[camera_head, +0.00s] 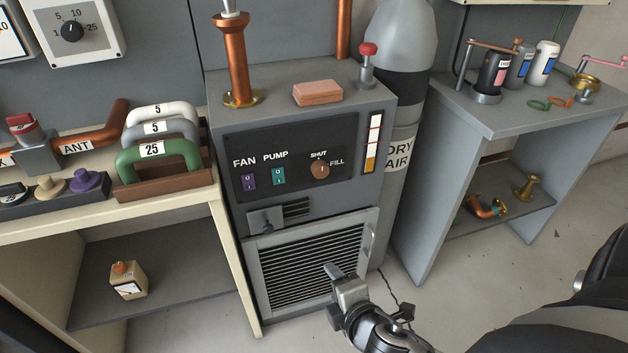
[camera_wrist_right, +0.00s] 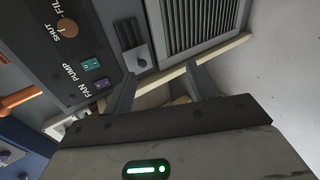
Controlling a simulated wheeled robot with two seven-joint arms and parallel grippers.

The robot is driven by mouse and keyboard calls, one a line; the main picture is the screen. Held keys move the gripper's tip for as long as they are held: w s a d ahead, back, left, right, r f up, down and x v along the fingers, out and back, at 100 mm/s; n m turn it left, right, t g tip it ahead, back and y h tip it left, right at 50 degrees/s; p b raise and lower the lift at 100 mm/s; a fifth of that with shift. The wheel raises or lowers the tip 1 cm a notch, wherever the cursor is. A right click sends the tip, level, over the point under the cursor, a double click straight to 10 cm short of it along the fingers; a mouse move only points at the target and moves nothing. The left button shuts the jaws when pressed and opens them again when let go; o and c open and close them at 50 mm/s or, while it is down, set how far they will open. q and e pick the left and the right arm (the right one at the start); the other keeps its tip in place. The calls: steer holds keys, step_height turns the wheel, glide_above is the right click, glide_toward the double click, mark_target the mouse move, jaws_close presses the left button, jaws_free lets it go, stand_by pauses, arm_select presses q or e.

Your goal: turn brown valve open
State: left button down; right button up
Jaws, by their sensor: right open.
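The brown valve (camera_head: 319,169) is a round knob on the dark front panel of the grey cabinet, right of the FAN and PUMP switches. SHUT is printed above it and FILL to its right; its light mark seems to point up toward SHUT. The valve also shows at the upper left of the right wrist view (camera_wrist_right: 67,28). My right gripper (camera_head: 334,271) is in front of the vent grille, below the valve and apart from it. In the right wrist view its fingers (camera_wrist_right: 160,72) are spread with nothing held between them. My left gripper is not in view.
The purple FAN switch (camera_head: 249,182) and teal PUMP switch (camera_head: 278,176) sit left of the valve. A level gauge (camera_head: 373,143) is to its right. A grey latch (camera_head: 264,220) sticks out above the grille (camera_head: 312,265). The DRY AIR cylinder (camera_head: 399,145) stands beside the cabinet.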

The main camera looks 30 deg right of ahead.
steer(key=w+d+r+n+t+h, duration=0.2)
steer(key=w+d+r+n+t, duration=0.15)
steer(key=n, duration=0.45)
steer(key=n+t+h, duration=0.1)
steer(key=n+t, duration=0.1)
steer(key=n, duration=0.4)
glide_toward(322, 173)
steer(key=x, duration=0.8)
steer(key=c, duration=1)
